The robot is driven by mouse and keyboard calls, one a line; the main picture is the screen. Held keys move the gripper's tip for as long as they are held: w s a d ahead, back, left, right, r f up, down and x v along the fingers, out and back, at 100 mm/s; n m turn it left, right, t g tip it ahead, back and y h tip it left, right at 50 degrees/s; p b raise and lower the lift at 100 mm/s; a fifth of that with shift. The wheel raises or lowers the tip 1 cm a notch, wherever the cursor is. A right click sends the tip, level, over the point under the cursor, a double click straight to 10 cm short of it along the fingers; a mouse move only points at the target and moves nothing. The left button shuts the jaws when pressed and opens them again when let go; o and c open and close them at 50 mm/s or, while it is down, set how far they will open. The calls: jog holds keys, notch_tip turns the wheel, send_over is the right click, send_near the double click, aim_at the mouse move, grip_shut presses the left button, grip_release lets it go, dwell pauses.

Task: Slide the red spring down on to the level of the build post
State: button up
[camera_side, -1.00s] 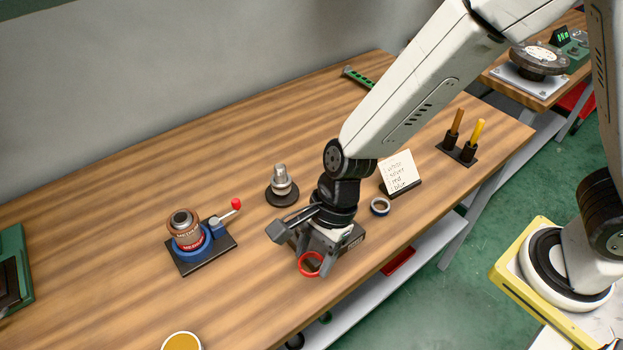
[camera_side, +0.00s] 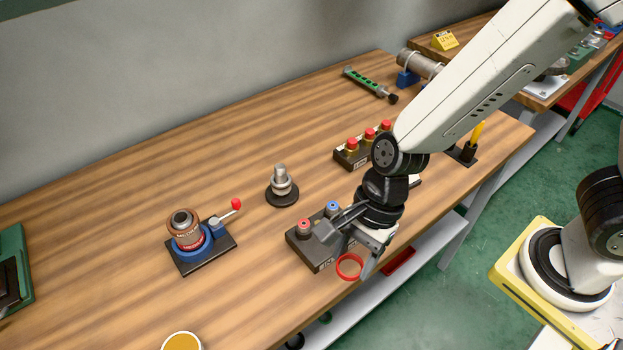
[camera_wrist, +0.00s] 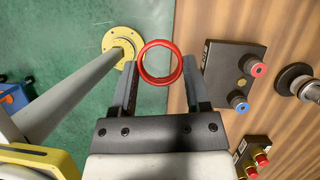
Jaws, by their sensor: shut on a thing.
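The red spring, which looks like a thin red ring (camera_side: 349,278), is held between the fingertips of my gripper (camera_side: 362,262), beyond the front edge of the bench. It also shows in the wrist view as a red ring (camera_wrist: 160,82), with a finger of my gripper (camera_wrist: 160,64) on each side. The build post (camera_side: 281,183), a silver and pale stack on a round dark base, stands upright to the left and behind my gripper, well apart from the ring. Part of it shows at the right edge of the wrist view (camera_wrist: 300,82).
A dark block (camera_side: 302,252) with red and blue pegs stands beside my gripper, between it and the post. A blue vise with a can and red-knobbed lever (camera_side: 236,204) is left of the post. A block with red-topped pegs (camera_side: 352,158) is behind.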

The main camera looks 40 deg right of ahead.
jog(key=shift+w, duration=0.15)
jog(key=shift+w+a, duration=0.1)
jog(key=shift+w, duration=0.15)
notch_tip(320, 180, up, 3)
jog(key=m+t, duration=0.2)
jog(key=m, duration=0.3)
send_over(283, 166)
jog(key=shift+s+a+r, duration=0.2)
jog(key=shift+s+a, duration=0.1)
jog(key=shift+s, duration=0.1)
jog(key=shift+w+d+r, duration=0.1)
jog(key=shift+w+d, duration=0.25)
jog(key=shift+w, duration=0.1)
jog(key=shift+f, duration=2.9)
jog(key=shift+f, duration=2.5)
